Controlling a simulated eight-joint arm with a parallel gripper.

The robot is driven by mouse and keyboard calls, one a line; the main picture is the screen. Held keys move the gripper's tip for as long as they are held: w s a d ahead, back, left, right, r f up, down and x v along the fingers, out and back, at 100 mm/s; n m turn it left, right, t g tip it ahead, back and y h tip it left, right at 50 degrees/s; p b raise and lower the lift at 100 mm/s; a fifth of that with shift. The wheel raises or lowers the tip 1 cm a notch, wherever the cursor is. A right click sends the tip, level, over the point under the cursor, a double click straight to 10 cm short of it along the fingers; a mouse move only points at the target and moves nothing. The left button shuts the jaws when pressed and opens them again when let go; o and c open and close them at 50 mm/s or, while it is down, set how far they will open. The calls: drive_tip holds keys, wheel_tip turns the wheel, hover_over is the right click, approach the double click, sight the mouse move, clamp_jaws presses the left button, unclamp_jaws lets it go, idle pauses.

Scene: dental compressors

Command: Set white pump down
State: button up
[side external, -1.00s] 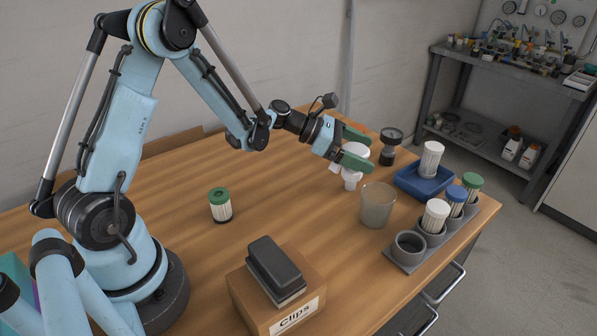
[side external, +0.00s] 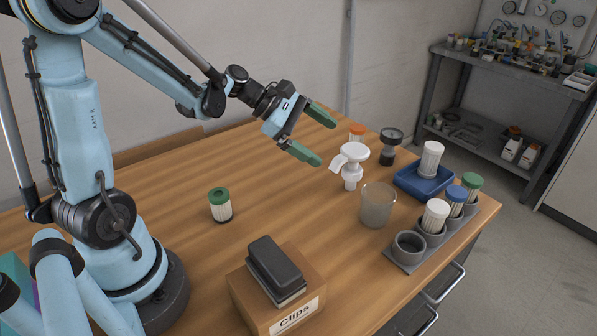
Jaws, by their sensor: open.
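The white pump (side external: 353,160) stands upright on the wooden table, behind and a little left of a clear cup (side external: 377,206). Its spout points left. My gripper (side external: 322,137) has green fingers spread wide apart and empty. It is up and to the left of the pump, apart from it.
A grey holder (side external: 408,247) with white-, blue- and green-capped filters and one empty cup stands at the right edge. A blue tray (side external: 411,187) holds a white filter. A dark-topped jar (side external: 390,142) and an orange-capped item (side external: 356,133) stand behind. A green-capped filter (side external: 220,205) and Clips box (side external: 283,312) are left and front.

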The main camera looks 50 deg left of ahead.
drive_tip(key=s+d+m+y, duration=0.1)
drive_tip(key=s+m+y, duration=0.2)
drive_tip(key=m, duration=0.8)
drive_tip(key=s+d+r+m+y, duration=0.1)
drive_tip(key=s+m+y, duration=0.3)
drive_tip(key=s+m, duration=0.4)
drive_tip(key=d+m, duration=0.1)
drive_tip(key=m, duration=0.2)
drive_tip(key=shift+s+d+r+g+y, duration=0.2)
drive_tip(key=shift+s+g+y, duration=0.1)
drive_tip(key=shift+g, duration=0.1)
